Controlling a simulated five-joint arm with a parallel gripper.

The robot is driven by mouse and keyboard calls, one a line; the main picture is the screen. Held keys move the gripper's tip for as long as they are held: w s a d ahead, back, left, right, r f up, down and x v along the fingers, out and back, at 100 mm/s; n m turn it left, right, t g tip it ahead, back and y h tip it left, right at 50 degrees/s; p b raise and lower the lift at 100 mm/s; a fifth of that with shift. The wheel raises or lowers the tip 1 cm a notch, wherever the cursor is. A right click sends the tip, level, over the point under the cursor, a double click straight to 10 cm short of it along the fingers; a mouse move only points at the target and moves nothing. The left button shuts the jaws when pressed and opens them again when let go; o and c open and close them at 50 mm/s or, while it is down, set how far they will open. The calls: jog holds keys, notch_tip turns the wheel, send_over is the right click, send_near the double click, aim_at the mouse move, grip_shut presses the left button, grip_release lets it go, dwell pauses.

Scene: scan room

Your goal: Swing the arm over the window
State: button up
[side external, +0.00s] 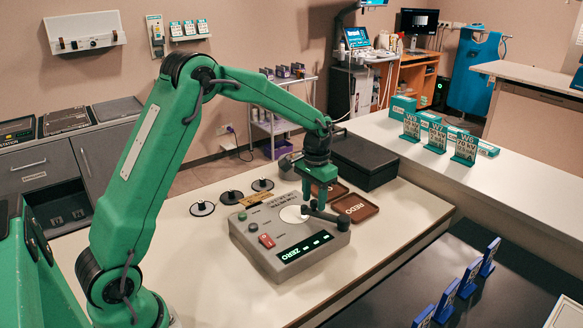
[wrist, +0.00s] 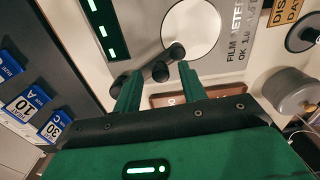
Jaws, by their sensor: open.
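The grey film meter (side external: 285,240) stands on the cream table, with a white round window (side external: 291,214) in its top. In the wrist view the window (wrist: 190,30) is mostly bare. The meter's dark swing arm (side external: 327,216) has knobbed ends and lies to the right of the window in the side view. In the wrist view the swing arm (wrist: 150,70) lies at the window's near left edge. My green gripper (side external: 316,192) is over the meter's right end. Its fingers (wrist: 158,86) are open, with the swing arm between their tips; contact cannot be told.
The meter has a lit display (side external: 304,245) and a red button (side external: 267,241). A brown REDO tray (side external: 357,208) and a black box (side external: 364,160) are at the right. Blue number cards (side external: 468,278) stand on the dark surface in front.

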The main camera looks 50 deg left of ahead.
notch_tip(320, 180, up, 8)
jog(key=shift+f, duration=0.25)
jog(key=shift+r, duration=0.1)
dwell(0.4)
jog(key=s+d+r+t, duration=0.35)
jog(key=s+r, duration=0.55)
jog(key=s, duration=0.3)
jog(key=s+d+f+t, duration=0.1)
jog(key=s, duration=0.6)
jog(key=s+d+t, duration=0.1)
jog(key=s+d, duration=0.1)
jog(key=s, duration=0.6)
jog(key=shift+d+f+m, duration=0.25)
jog(key=shift+f+m, duration=0.05)
jog(key=shift+f, duration=0.1)
